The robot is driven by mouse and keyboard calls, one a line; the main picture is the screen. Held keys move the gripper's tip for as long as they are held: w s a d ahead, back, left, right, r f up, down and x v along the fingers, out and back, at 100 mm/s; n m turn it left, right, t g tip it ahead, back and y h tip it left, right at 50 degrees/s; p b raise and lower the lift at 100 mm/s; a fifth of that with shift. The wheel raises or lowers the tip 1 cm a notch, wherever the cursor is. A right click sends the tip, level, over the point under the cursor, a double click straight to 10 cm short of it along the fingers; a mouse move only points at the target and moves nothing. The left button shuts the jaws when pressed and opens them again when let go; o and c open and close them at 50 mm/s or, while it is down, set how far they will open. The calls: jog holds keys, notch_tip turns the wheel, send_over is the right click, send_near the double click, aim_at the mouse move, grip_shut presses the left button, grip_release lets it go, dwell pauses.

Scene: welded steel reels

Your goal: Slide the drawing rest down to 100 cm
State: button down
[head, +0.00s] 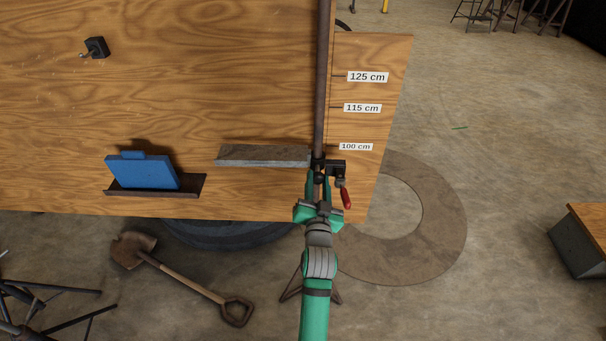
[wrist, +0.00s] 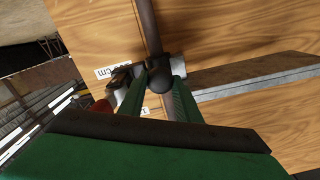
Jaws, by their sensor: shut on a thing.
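The drawing rest (head: 265,157) is a grey metal ledge reaching left from a dark upright post (head: 322,80) on a wooden board. In the head view its top edge lies about level with the 100 cm label (head: 356,146), and its collar shows slightly below. A dark clamp with a red handle (head: 346,198) sits right of the post. My gripper (head: 318,182) is at the collar, below the label. In the wrist view the rest (wrist: 255,78) runs right, and my fingers (wrist: 159,90) are shut around a dark rounded knob (wrist: 160,79) at the post. The exact contact is partly hidden.
Labels for 115 cm (head: 362,108) and 125 cm (head: 368,77) are higher on the board (head: 200,80). A blue object (head: 142,172) stands on a small shelf at left. A shovel (head: 185,280) lies on the floor below. Floor at right is mostly clear.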

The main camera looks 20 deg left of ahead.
jog(key=shift+f, duration=0.4)
jog(key=c, duration=1.3)
grip_release()
jog(key=shift+r, duration=0.1)
jog(key=shift+s, duration=0.15)
jog(key=v, duration=1)
jog(key=shift+s+d, duration=0.15)
jog(key=shift+s, duration=0.1)
